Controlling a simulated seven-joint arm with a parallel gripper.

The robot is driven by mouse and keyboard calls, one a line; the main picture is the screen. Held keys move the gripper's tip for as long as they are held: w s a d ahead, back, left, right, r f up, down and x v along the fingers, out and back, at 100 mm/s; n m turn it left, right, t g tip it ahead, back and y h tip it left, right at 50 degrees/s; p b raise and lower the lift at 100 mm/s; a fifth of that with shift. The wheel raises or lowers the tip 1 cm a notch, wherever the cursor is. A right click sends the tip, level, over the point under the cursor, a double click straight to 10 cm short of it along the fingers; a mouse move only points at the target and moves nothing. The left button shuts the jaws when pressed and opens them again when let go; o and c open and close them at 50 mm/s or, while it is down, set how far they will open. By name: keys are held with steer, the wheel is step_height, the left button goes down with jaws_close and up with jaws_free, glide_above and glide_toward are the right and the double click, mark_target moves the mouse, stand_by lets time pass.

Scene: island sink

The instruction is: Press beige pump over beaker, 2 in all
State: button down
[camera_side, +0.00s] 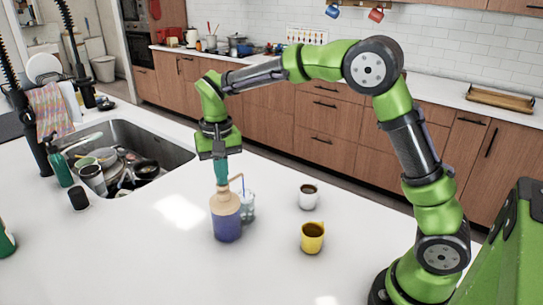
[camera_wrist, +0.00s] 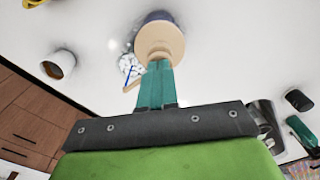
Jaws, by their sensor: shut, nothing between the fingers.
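The beige pump bottle (camera_side: 226,214) stands upright on the white island, with a beige top and a blue-purple lower part. Its thin spout points right over the clear beaker (camera_side: 247,206), which stands close beside it. In the wrist view the pump (camera_wrist: 160,42) is straight ahead of the fingers, and the beaker (camera_wrist: 129,68) shows to its left, partly hidden by the spout. My gripper (camera_side: 221,182) has its teal fingers shut and empty, pointing down at the pump head. The fingertips (camera_wrist: 157,66) look at or just above the head; contact is not clear.
A white cup (camera_side: 308,197) and a yellow mug (camera_side: 312,238) stand on the island to the right of the beaker. The sink (camera_side: 130,155) full of dishes is at the left, with a dark small container (camera_side: 78,198) near its edge. The front counter is clear.

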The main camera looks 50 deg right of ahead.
stand_by(0.3)
steer(key=shift+r, duration=1.45)
steer(key=shift+f, duration=0.15)
steer(key=shift+f, duration=1.45)
steer(key=shift+r, duration=1.6)
steer(key=shift+r, duration=0.1)
step_height(320, 180, up, 6)
steer(key=shift+f, duration=0.1)
